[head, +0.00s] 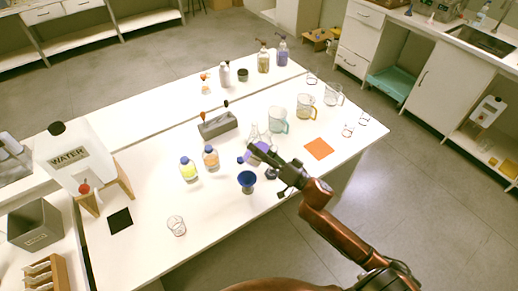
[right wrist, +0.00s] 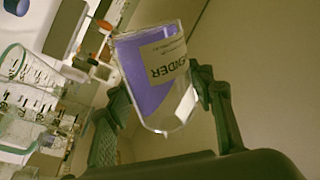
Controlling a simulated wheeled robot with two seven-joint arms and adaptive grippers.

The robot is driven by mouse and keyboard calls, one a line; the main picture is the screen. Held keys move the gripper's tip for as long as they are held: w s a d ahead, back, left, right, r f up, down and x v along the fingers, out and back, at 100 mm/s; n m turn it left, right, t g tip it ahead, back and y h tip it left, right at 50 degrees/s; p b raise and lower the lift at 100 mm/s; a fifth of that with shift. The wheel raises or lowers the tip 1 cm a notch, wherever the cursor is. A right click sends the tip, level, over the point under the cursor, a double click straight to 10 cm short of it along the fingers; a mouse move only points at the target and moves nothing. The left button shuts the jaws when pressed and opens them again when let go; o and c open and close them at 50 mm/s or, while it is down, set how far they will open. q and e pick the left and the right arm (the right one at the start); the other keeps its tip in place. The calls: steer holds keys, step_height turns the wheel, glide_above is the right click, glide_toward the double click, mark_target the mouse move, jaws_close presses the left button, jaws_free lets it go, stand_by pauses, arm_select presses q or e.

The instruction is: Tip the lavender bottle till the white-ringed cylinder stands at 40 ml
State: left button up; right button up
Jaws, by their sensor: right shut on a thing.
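My right gripper (head: 262,154) is shut on the lavender bottle (head: 259,148), a clear bottle with purple liquid. In the right wrist view the gripper (right wrist: 160,92) has a finger on each side of the bottle (right wrist: 146,75), which is strongly tilted, its label upside down. A clear graduated vessel (right wrist: 28,92) with dark scale marks stands to the left in that view. I cannot make out a white ring, a liquid level or a stream there. In the head view a clear conical glass vessel (head: 254,131) shows just behind the bottle. My left gripper is not in view.
Several beakers, including a teal one (head: 277,120), stand behind. An orange mat (head: 319,149) lies on the right. The front table is mostly clear.

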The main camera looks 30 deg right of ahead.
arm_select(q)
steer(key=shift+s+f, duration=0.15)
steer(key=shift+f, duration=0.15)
arm_select(e)
steer(key=shift+m, duration=0.3)
arm_select(q)
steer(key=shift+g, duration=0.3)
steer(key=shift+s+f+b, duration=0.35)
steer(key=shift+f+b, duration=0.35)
steer(key=shift+b, duration=0.15)
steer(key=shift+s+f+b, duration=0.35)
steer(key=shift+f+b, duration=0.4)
steer(key=shift+b, duration=0.1)
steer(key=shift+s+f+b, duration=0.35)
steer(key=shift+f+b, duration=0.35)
steer(key=shift+b, duration=0.15)
arm_select(e)
steer(key=shift+s+a+f+m+t, duration=0.15)
steer(key=shift+f+m, duration=0.35)
steer(key=shift+f, duration=0.4)
steer(key=shift+w+a+f+m+t, duration=0.15)
steer(key=shift+f+m, duration=0.35)
steer(key=shift+f, duration=0.4)
arm_select(q)
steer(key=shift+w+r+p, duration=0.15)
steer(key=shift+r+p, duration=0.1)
steer(key=shift+p, duration=0.05)
arm_select(e)
steer(key=shift+s, duration=0.1)
